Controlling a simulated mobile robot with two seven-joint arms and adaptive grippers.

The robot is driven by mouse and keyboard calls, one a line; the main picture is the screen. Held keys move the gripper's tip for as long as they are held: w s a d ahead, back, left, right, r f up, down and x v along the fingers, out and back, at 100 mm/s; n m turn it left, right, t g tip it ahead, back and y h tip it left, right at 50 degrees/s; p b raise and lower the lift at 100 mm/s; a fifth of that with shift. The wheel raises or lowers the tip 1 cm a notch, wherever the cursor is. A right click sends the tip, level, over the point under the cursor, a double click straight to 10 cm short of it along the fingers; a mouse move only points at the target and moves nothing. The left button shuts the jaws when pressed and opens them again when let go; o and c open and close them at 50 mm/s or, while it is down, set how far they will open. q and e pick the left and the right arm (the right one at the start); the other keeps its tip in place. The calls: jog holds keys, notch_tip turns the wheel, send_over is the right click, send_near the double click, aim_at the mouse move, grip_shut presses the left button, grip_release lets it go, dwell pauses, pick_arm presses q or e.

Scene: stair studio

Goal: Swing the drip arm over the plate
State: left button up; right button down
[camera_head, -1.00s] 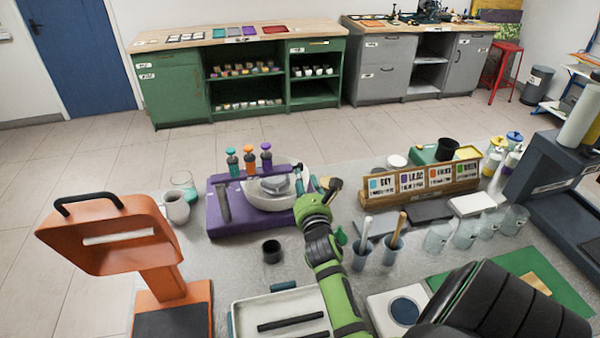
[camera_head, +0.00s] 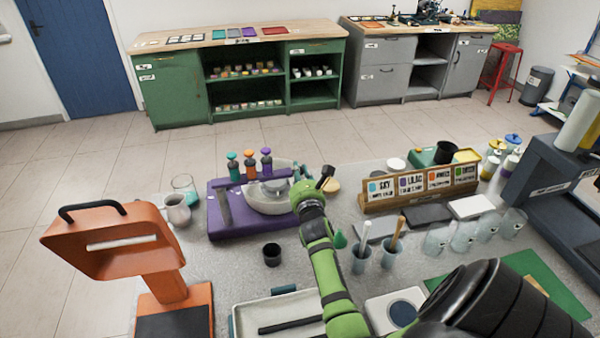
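A purple station (camera_head: 226,229) stands in the middle of the table. It carries a pale round bowl-like part with a grey plate (camera_head: 275,187) on it. Three droppers with teal, orange and purple caps (camera_head: 250,163) stand in a row along its back, on what looks like the purple drip arm (camera_head: 240,180). A grey bar (camera_head: 223,207) lies at the station's left. My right gripper (camera_head: 325,177) is at the right edge of the pale bowl, its dark fingers pointing up and away. Whether it touches anything or is open is unclear. My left gripper is not in view.
An orange stand (camera_head: 120,245) is at the left, by a grey jug (camera_head: 176,210) and a glass (camera_head: 185,187). A small black cup (camera_head: 272,254) stands before the station. A labelled wooden rack (camera_head: 422,187) and several cups are at the right.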

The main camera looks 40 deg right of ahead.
jog(key=shift+d+f, duration=0.1)
jog(key=shift+d, duration=0.05)
jog(key=shift+w+d+n+t+y, duration=0.25)
jog(key=shift+w+n+t+y, duration=0.05)
jog(key=shift+w+y, duration=0.15)
jog(key=w+d+y+b, duration=0.1)
jog(key=w+d+b, duration=0.1)
jog(key=w+b, duration=0.5)
jog(key=shift+w+d+n+t, duration=0.3)
jog(key=shift+w+n, duration=0.1)
jog(key=shift+w, duration=1)
jog(key=shift+a, duration=0.1)
jog(key=c, duration=1.2)
grip_release()
jog(key=shift+w, duration=0.1)
jog(key=shift+w+f, duration=0.1)
